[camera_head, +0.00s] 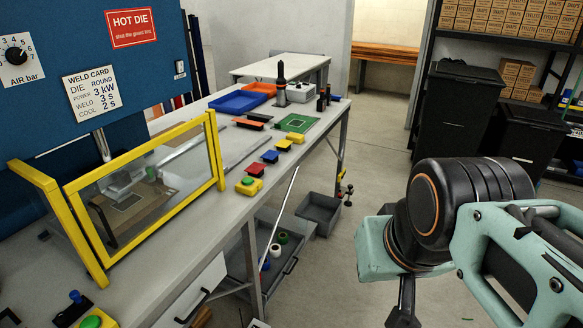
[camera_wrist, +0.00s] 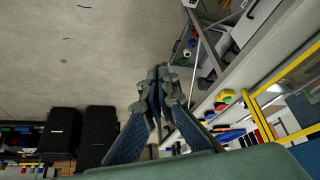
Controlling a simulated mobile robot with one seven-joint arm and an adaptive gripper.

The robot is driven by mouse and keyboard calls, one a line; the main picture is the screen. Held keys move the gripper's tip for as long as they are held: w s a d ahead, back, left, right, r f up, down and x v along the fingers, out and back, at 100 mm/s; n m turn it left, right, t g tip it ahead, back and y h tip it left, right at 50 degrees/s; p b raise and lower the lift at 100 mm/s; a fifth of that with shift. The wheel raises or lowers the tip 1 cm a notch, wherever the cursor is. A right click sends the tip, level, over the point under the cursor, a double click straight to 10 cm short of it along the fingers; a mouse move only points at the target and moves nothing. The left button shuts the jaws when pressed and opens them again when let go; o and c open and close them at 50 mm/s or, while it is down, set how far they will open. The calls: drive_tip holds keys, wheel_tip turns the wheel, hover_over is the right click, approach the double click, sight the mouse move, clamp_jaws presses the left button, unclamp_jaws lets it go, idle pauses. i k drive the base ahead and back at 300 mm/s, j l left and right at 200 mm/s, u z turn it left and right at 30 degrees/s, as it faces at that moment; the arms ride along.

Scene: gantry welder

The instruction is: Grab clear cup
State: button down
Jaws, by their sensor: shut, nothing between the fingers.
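I cannot make out a clear cup in either view. My gripper (camera_wrist: 160,78) shows in the wrist view with its fingertips together and nothing between them. It is in the air over the bare floor, beside the workbench. In the head view my arm is at the right, apart from the bench, and the fingertips cannot be made out clearly.
The workbench (camera_head: 232,142) carries a yellow-framed clear guard (camera_head: 217,150), blue trays (camera_head: 237,102), a green mat (camera_head: 297,123) and small coloured switches. A grey bin (camera_head: 319,212) sits beneath. Black bins (camera_head: 452,105) stand at the back right. The middle floor is clear.

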sight(302, 220)
drive_tip(key=i+u, duration=0.15)
drive_tip(key=u, duration=0.35)
drive_tip(key=i+l+u, duration=0.1)
drive_tip(key=u, duration=0.4)
drive_tip(key=i+l+u, duration=0.45)
drive_tip(key=l, duration=0.25)
drive_tip(key=i+l+u, duration=0.1)
drive_tip(key=l, duration=0.25)
drive_tip(key=i+l+u, duration=0.1)
drive_tip(key=l, duration=0.3)
drive_tip(key=i+l+u, duration=0.1)
drive_tip(key=l, duration=0.25)
drive_tip(key=i+l+u, duration=0.1)
drive_tip(key=l, duration=0.3)
drive_tip(key=i+l, duration=0.1)
drive_tip(key=l, duration=0.3)
drive_tip(key=i+l, duration=0.1)
drive_tip(key=l, duration=0.3)
drive_tip(key=i+l, duration=0.1)
drive_tip(key=l, duration=0.25)
drive_tip(key=i+l, duration=0.1)
drive_tip(key=l, duration=0.5)
drive_tip(key=z, duration=0.05)
